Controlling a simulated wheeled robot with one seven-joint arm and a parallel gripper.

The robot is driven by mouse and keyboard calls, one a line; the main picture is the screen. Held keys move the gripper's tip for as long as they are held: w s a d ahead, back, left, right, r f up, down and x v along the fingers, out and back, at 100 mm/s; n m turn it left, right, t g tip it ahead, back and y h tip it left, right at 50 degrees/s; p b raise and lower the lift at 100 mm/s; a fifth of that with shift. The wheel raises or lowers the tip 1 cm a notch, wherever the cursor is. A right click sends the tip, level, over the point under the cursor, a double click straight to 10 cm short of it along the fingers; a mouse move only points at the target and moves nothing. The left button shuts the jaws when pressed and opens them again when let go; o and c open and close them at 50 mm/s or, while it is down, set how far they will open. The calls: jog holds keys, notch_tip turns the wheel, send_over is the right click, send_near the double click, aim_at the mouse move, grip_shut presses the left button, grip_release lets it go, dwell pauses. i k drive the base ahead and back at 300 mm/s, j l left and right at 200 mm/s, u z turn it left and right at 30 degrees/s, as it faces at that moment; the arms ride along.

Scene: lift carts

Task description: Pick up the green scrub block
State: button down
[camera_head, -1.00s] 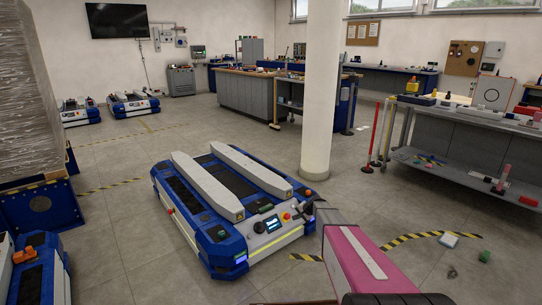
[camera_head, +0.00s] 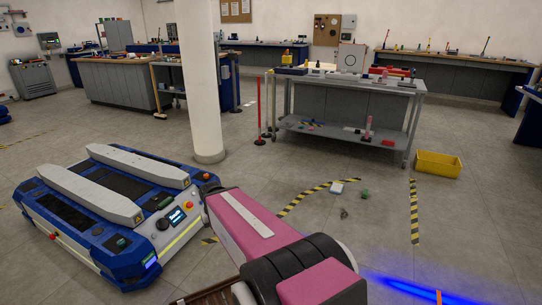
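A small green block (camera_head: 364,194) lies on the grey floor right of centre, near the yellow-black floor stripe. It looks like the green scrub block, but it is small and its texture cannot be made out. A white block (camera_head: 337,187) lies just left of it, and a small dark object (camera_head: 344,213) lies nearer to me. My pink and black arm crosses the lower middle of the picture, nearer to me than these objects. My gripper's fingers are not visible.
A blue and grey lift cart (camera_head: 110,205) stands at the left, close to my arm. A white column (camera_head: 202,90) stands behind it. A grey workbench (camera_head: 345,125) is beyond the blocks, with a yellow bin (camera_head: 437,164) to its right. Open floor surrounds the blocks.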

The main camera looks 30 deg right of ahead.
aim_at(365, 191)
jog(key=z, duration=1.95)
